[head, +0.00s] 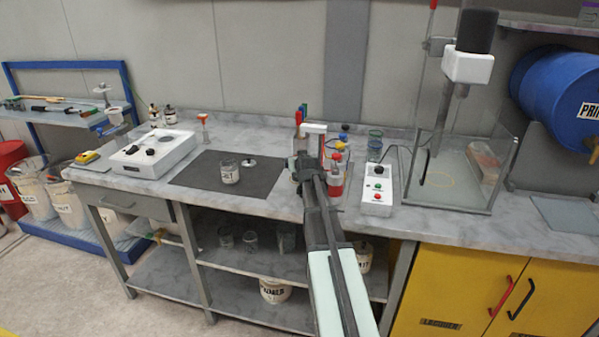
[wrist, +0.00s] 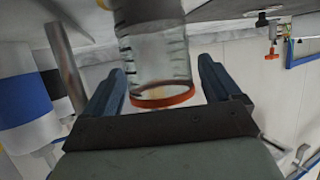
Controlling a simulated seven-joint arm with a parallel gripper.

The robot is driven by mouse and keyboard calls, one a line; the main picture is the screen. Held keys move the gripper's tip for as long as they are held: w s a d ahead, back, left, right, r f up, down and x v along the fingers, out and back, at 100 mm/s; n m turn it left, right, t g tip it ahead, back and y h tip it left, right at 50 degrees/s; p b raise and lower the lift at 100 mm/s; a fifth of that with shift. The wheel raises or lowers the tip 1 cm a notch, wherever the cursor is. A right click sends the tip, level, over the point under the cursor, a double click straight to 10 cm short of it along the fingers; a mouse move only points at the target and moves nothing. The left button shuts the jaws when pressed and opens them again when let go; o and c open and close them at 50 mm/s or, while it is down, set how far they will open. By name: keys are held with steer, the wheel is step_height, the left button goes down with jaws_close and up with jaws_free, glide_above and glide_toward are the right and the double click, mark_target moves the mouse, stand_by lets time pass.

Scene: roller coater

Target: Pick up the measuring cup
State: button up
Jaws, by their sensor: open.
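A clear cup with dark graduation marks and an orange-red rim (wrist: 155,60), which looks like the measuring cup, shows in the wrist view. It appears upside down there, rim toward my gripper. My gripper (wrist: 162,72) is open, with one blue finger on each side of the cup. I cannot tell whether either finger touches it. In the head view my gripper (head: 301,163) is over the counter, right of the dark mat, and my arm hides much of that spot. I cannot make out the cup clearly there.
Bottles with red caps (head: 336,172) stand just right of my gripper. Further right are a control box (head: 378,192) and a clear-walled enclosure (head: 455,178). A glass jar (head: 229,173) stands on the dark mat (head: 195,176). In the wrist view, blue-and-white objects (wrist: 22,95) are close at left.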

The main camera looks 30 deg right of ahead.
steer(key=c, duration=1.2)
steer(key=shift+r, duration=0.1)
steer(key=shift+r, duration=0.8)
steer(key=s+a, duration=0.2)
steer(key=s, duration=0.3)
steer(key=s+a+r, duration=0.1)
steer(key=s+a, duration=0.1)
steer(key=s, duration=0.4)
steer(key=s+a, duration=0.3)
steer(key=s, duration=0.2)
steer(key=shift+s+r, duration=0.35)
